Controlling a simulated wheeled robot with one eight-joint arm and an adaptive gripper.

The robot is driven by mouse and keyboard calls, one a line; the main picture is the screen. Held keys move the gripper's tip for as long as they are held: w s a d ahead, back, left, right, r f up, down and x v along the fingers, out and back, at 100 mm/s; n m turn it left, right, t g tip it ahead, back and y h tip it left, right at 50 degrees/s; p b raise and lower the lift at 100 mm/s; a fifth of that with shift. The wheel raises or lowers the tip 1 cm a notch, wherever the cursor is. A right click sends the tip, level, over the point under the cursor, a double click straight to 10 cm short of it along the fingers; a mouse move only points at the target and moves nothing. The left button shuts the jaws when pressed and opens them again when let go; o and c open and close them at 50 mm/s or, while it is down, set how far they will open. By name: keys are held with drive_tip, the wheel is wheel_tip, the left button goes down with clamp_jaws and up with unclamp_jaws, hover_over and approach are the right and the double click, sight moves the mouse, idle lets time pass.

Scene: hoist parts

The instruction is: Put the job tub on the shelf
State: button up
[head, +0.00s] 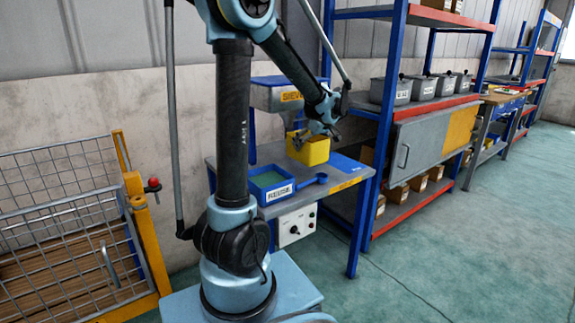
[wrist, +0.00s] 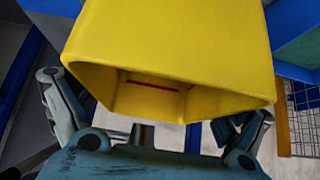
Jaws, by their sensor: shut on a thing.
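The yellow job tub (head: 309,150) is at the sieve bench, over the bench top beside the blue REUSE tray. My gripper (head: 318,132) is at its upper edge and shut on it. In the wrist view the tub (wrist: 170,45) fills the upper middle, with a dark red line inside its hollow. My gripper (wrist: 150,125) shows below it, one finger on each side; the finger contact is partly hidden. I cannot tell whether the tub touches the bench. The shelf rack (head: 440,99), blue with red beams, stands to the right and holds several grey labelled bins on its middle level.
The blue REUSE tray (head: 270,199) and a blue scoop-like thing (head: 312,181) lie on the bench (head: 345,185). A grey cabinet (head: 415,150) and cardboard boxes (head: 408,197) fill the rack below. A wire cage (head: 70,225) stands left. The green floor at right is clear.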

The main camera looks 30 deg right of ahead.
drive_tip(key=w+f, duration=0.2)
drive_tip(key=w, duration=0.2)
drive_tip(key=w+f, duration=0.2)
drive_tip(key=w, duration=0.2)
drive_tip(key=w+a+f, duration=0.1)
drive_tip(key=w+f, duration=0.2)
drive_tip(key=w, duration=0.2)
drive_tip(key=shift+w+f, duration=0.45)
drive_tip(key=shift+f, duration=0.05)
drive_tip(key=shift+a, duration=0.1)
drive_tip(key=o, duration=1.2)
drive_tip(key=v, duration=1.2)
drive_tip(key=shift+s, duration=0.1)
